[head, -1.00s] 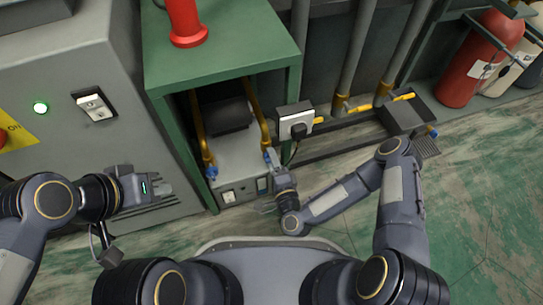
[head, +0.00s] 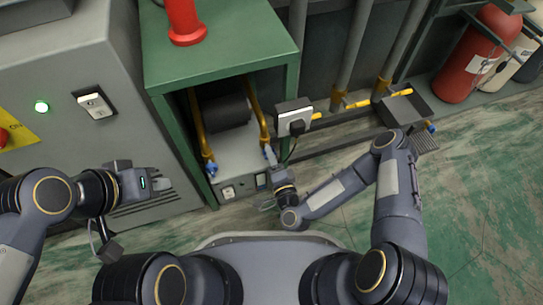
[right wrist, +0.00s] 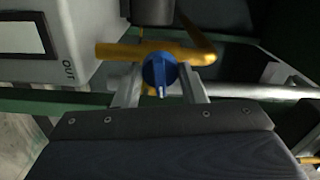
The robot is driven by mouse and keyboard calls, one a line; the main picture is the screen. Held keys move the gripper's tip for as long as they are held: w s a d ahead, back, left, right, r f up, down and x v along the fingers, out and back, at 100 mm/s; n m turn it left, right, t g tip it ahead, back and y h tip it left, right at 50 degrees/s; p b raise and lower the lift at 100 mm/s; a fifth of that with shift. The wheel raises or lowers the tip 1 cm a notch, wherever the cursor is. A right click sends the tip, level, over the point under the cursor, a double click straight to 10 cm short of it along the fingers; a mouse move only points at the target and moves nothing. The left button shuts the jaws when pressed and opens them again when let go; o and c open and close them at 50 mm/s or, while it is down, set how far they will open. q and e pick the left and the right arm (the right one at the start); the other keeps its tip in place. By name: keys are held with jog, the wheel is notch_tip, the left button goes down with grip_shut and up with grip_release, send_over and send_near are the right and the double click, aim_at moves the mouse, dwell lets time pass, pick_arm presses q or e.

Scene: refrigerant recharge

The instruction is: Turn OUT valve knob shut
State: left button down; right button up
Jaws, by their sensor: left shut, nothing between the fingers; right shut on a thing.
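The OUT valve knob (right wrist: 160,75) is blue, with a white mark pointing down in the right wrist view. It sits on a yellow pipe (right wrist: 120,52) beside a grey unit (right wrist: 82,40) lettered OUT. My right gripper (right wrist: 160,88) is shut on the knob, with one finger on each side. In the head view my right gripper (head: 270,156) is at the lower end of the right yellow pipe, and it mostly hides the knob. My left gripper (head: 164,184) is shut and empty in front of the grey cabinet.
Another blue knob (head: 211,169) is on the left yellow pipe. The green frame (head: 220,55) stands around the unit, with a red cylinder on top. A socket box with a black plug (head: 296,126) is close on the right. Open floor (head: 480,190) lies at right.

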pick_arm(q)
jog(key=shift+r+p, duration=1.25)
jog(key=shift+r, duration=0.15)
pick_arm(e)
jog(key=shift+n, duration=2.6)
jog(key=o, duration=1)
